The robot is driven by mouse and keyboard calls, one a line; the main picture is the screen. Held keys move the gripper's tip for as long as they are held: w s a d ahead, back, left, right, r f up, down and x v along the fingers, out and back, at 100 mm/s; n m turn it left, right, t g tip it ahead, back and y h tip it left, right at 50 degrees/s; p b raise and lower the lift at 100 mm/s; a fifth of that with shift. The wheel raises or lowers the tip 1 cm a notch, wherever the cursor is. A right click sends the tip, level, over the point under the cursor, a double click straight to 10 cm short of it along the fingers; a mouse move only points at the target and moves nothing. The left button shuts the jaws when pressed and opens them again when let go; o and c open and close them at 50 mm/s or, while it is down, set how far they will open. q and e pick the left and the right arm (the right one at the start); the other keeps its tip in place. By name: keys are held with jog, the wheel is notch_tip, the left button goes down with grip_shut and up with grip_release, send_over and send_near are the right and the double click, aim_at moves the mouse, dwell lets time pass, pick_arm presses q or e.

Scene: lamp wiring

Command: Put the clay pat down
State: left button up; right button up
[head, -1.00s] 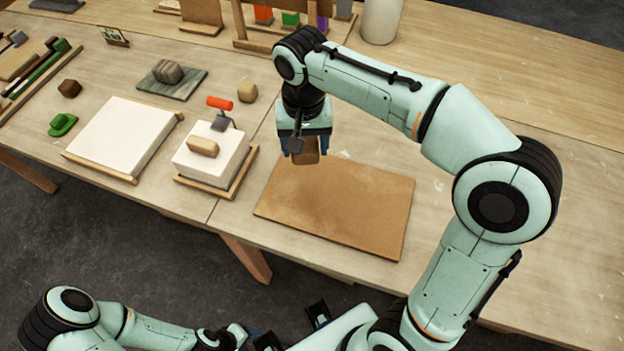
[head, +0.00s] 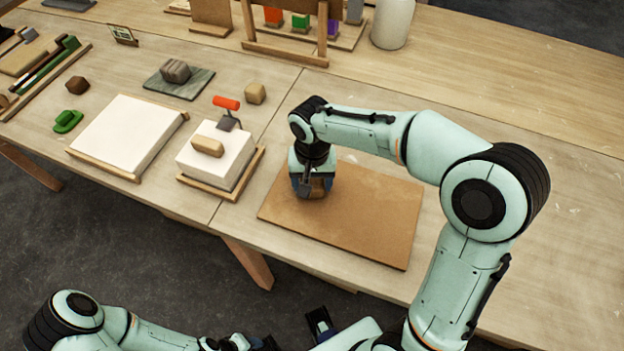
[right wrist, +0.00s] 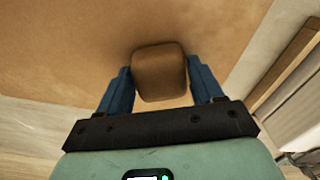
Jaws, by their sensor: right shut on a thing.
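The clay pat (right wrist: 159,73) is a brown, rounded block between the blue fingers of my right gripper (head: 315,190). The right gripper is shut on it, pointing down over the left part of the brown board (head: 365,222). In the head view the pat (head: 318,187) is partly hidden by the gripper. It is at or just above the board's surface; I cannot tell whether it touches. My left arm is low at the bottom edge, and its gripper is cut off and unclear.
A white block (head: 222,165) with a tan piece (head: 207,146) and an orange-handled tool (head: 227,104) is left of the board. A wider white slab (head: 125,132) lies beyond it. A tan lump (head: 255,94) sits behind. The table right of the board is clear.

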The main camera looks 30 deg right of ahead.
aim_at(312, 182)
pick_arm(q)
jog(key=shift+f, duration=0.1)
pick_arm(e)
jog(key=shift+f, duration=0.1)
jog(key=o, duration=1.2)
jog(key=shift+o, duration=0.2)
jog(key=shift+r, duration=0.2)
pick_arm(q)
jog(key=shift+w+r+p, duration=0.25)
jog(key=shift+r+p, duration=0.25)
jog(key=shift+r, duration=0.1)
jog(key=shift+w+r+p, duration=0.2)
jog(key=shift+r+p, duration=0.25)
jog(key=shift+r, duration=0.1)
pick_arm(e)
notch_tip(312, 182, up, 12)
jog(key=shift+f, duration=0.1)
